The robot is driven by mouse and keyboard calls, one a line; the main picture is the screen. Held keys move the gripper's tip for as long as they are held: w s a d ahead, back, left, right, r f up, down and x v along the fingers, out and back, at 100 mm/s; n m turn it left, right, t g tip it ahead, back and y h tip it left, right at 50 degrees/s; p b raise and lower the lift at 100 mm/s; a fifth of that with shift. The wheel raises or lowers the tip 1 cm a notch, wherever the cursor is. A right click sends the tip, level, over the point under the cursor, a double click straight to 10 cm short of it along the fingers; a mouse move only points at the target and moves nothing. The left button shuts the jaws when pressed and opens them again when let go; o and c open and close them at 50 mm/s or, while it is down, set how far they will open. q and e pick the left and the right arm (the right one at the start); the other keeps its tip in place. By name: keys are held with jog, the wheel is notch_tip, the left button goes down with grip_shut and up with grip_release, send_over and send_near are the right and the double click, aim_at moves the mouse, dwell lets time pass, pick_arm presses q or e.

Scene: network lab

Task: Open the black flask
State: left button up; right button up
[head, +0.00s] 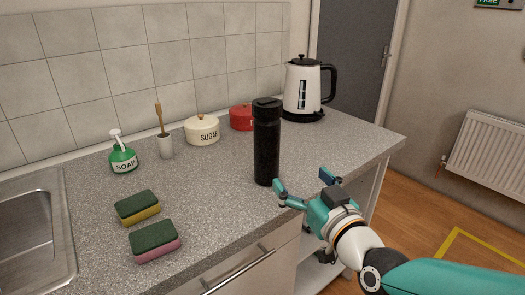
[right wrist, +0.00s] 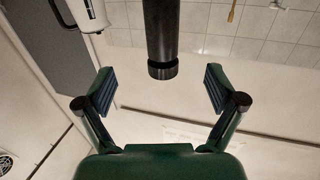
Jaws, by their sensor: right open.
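The black flask (head: 266,145) stands upright on the grey speckled counter (head: 215,190), with its black lid (head: 267,103) on top. My right gripper (head: 303,181) is open and empty, to the right of the flask's lower part in the head view and apart from it. In the right wrist view, which looks upside down, the flask (right wrist: 160,30) hangs from the top edge with its lid (right wrist: 162,69) lowest. There it appears ahead of and between the spread fingers of the right gripper (right wrist: 159,88). My left gripper is in neither view.
A white kettle (head: 302,92) stands behind the flask, with a red pot (head: 241,118) and a sugar pot (head: 202,131) to its left. A brush holder (head: 166,147), soap bottle (head: 122,158), two sponges (head: 153,236) and a sink (head: 30,235) lie further left. Counter around the flask's base is clear.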

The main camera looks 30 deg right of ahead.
aim_at(267, 102)
jog(key=w+p, duration=0.1)
jog(key=w, duration=0.2)
jog(key=w+d+p, duration=0.1)
jog(key=w, duration=0.3)
jog(key=w+d+p, duration=0.1)
jog(key=w+p, duration=0.1)
jog(key=w, duration=0.1)
jog(key=shift+w+r, duration=0.1)
jog(key=shift+w, duration=0.05)
jog(key=shift+w+d+r+p, duration=0.15)
jog(key=shift+w+p, duration=0.1)
jog(key=shift+w, duration=0.75)
jog(key=shift+w+d+f+p, duration=0.1)
jog(key=shift+w+p, duration=0.2)
jog(key=shift+w, duration=0.7)
jog(key=shift+w+d+r+p, duration=0.15)
jog(key=shift+w+p, duration=0.1)
jog(key=shift+w, duration=0.75)
jog(key=c, duration=1.6)
jog(key=shift+o, duration=0.2)
jog(key=shift+r, duration=0.1)
notch_tip(267, 102, up, 12)
jog(key=shift+f+p, duration=0.15)
jog(key=shift+p, duration=0.75)
notch_tip(267, 102, up, 8)
jog(key=p, duration=0.3)
